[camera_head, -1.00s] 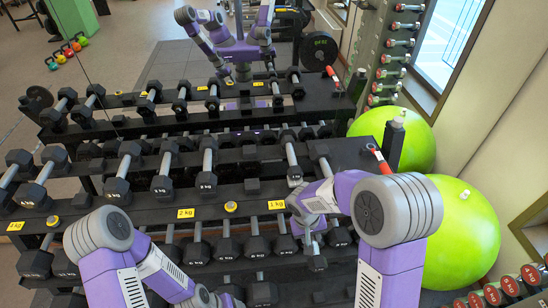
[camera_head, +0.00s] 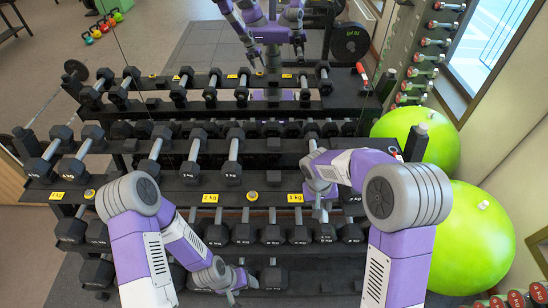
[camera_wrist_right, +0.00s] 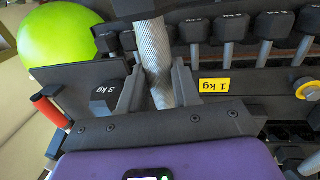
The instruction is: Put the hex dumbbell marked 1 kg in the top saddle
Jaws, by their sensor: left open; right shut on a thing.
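My right gripper (camera_head: 319,205) is in front of the rack's upper row, by the yellow 1 kg label (camera_head: 294,198). In the right wrist view it is shut on the grey handle of a dumbbell (camera_wrist_right: 155,60). One dark head of it is cut off at that view's top; its mark is not visible. A 3 kg dumbbell (camera_wrist_right: 108,97) lies beside the jaws. The upper tier (camera_head: 272,178) has a bare stretch behind the 1 kg label; the saddle there is not clearly seen. My left gripper (camera_head: 236,286) is open and low, by the lower dumbbells.
Several hex dumbbells (camera_head: 233,150) fill the upper tier left of the bare stretch, and a close row (camera_head: 271,234) sits below. Two green balls (camera_head: 466,235) stand at the right. A mirror behind the rack appears to reflect the dumbbells and my body.

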